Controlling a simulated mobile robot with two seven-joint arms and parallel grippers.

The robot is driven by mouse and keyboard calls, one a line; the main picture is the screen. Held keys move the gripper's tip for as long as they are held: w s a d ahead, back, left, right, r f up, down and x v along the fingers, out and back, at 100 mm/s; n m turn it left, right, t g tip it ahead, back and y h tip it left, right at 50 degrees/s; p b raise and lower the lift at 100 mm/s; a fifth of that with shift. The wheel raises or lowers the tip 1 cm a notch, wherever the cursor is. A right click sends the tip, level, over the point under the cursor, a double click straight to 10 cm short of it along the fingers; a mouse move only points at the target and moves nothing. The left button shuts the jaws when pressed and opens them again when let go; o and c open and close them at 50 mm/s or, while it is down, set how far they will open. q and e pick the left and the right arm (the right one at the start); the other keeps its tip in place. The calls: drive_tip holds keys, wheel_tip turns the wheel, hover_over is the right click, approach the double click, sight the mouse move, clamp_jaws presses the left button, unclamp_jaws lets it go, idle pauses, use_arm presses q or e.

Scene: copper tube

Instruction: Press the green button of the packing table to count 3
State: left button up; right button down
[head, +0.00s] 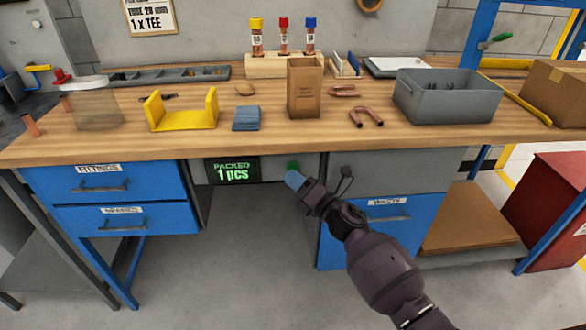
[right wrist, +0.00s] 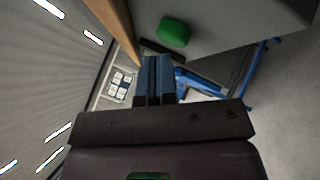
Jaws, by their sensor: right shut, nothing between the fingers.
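The green button (head: 293,166) sits under the front edge of the packing table (head: 400,140), right of a display (head: 232,171) that reads "PACKED 1 pcs". My right gripper (head: 294,180) is shut and empty, with its blue fingertips just below and in front of the button in the head view. The button's lower part is hidden by the fingertips there. In the right wrist view the green button (right wrist: 174,33) is just beyond the shut fingers (right wrist: 156,80), slightly to their right, and a gap shows between them. My left gripper is not in view.
Blue drawers stand below the top at left (head: 105,180) and right (head: 390,215), with open space between them. On the top are a grey bin (head: 447,100), a cardboard box (head: 305,90), a yellow holder (head: 182,122) and bent copper tubes (head: 366,116).

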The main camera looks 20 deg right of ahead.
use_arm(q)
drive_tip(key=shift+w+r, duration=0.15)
use_arm(e)
drive_tip(key=shift+s+a, duration=0.15)
drive_tip(key=shift+s, duration=0.2)
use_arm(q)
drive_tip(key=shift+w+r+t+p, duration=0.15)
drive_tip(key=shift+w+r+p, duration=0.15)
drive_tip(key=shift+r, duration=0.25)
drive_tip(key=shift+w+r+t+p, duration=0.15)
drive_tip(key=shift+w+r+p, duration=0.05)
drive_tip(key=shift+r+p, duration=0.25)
use_arm(e)
drive_tip(key=s, duration=0.2)
drive_tip(key=s+a, duration=0.1)
drive_tip(key=s, duration=0.1)
drive_tip(key=shift+s+a, duration=0.15)
drive_tip(key=shift+s, duration=0.25)
idle(1.5)
